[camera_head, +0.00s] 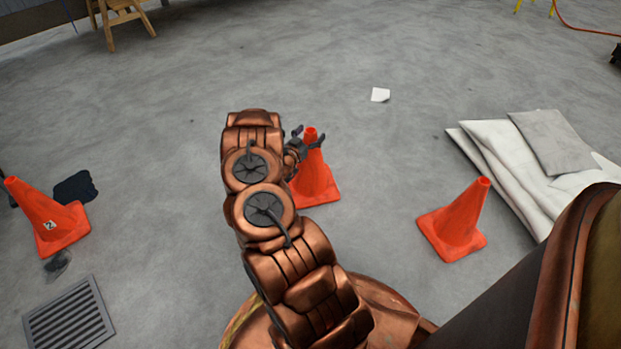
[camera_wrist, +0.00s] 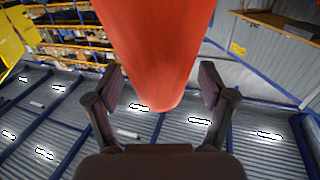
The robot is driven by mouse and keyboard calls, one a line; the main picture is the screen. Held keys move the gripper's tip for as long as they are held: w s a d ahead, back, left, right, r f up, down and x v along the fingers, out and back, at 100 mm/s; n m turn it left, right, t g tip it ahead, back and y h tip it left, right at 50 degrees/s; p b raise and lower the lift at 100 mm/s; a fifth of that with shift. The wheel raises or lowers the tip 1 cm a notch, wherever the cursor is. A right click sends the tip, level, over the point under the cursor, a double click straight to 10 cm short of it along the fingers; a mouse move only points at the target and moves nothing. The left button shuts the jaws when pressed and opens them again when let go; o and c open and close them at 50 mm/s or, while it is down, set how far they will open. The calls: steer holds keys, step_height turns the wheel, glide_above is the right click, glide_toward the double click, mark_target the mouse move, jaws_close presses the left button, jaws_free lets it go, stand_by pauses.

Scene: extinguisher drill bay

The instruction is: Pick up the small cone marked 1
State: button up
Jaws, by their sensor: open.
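An orange cone (camera_head: 318,185) stands upright on the floor in the middle of the head view, partly hidden by my arm. My gripper (camera_head: 309,137) is at its narrow top, with the fingers open on either side. In the wrist view an orange cone (camera_wrist: 156,50) fills the upper middle, its rounded tip between the open fingers of my gripper (camera_wrist: 161,88), with gaps on both sides. No number shows on this cone. A second cone (camera_head: 48,215) at the left has a small white label that looks like a 2. A third cone (camera_head: 457,222) at the right shows no mark.
White sacks (camera_head: 510,165) with a grey one (camera_head: 552,142) on top lie at the right. A floor grate (camera_head: 70,322) and dark patches (camera_head: 75,187) are at the left. A paper scrap (camera_head: 380,94) lies farther back. The floor between is clear.

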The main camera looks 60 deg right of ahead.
jaws_close()
stand_by(0.6)
